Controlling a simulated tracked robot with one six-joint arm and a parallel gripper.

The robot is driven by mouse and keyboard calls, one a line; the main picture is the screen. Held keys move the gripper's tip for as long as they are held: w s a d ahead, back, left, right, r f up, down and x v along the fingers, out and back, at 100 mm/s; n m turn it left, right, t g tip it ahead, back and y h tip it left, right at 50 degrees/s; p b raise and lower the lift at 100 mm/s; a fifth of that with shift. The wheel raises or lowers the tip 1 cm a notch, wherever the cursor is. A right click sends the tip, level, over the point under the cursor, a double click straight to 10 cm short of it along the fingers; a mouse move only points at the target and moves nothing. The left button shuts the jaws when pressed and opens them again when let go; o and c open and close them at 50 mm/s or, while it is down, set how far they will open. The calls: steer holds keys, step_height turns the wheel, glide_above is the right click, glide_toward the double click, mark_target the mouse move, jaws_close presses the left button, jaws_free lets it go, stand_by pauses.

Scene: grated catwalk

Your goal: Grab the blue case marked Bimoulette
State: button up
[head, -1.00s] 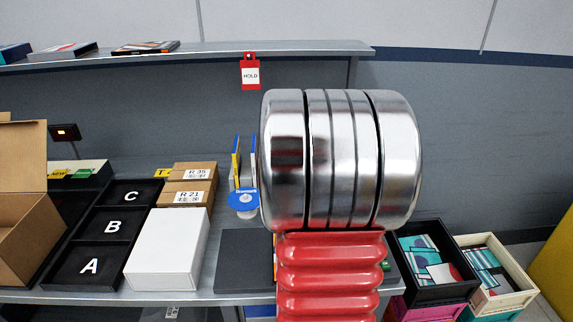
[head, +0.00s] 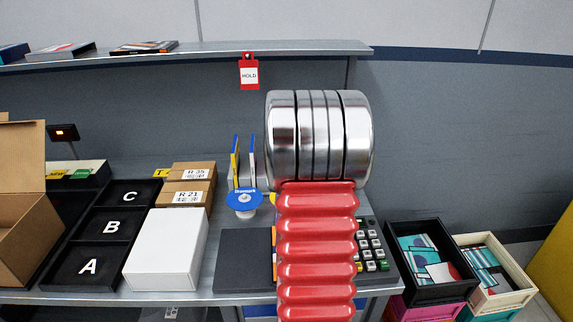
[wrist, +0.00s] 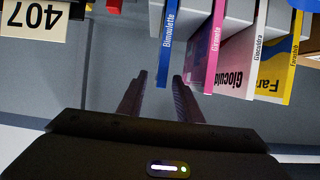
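The blue case marked Bimoulette (wrist: 169,45) stands in a row in the wrist view, its narrow blue spine facing my gripper. My gripper (wrist: 160,76) is open and empty, its two dark fingers pointing toward the case. The spine's near end lies about in line with the gap between the fingertips; I cannot tell whether it is between them. In the head view my arm covers the middle, and I cannot make out the gripper or the Bimoulette case.
Right of the case stand a pink Girouette case (wrist: 214,45), a white Giocubra case (wrist: 258,50) and a yellow case (wrist: 290,60). A 407 label (wrist: 30,18) is at upper left. A white box (head: 165,250) and a keypad (head: 372,245) flank my arm.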

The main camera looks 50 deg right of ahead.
stand_by(0.3)
steer(key=x, duration=0.5)
steer(key=shift+f, duration=0.1)
steer(key=shift+c, duration=0.4)
jaws_close()
stand_by(0.4)
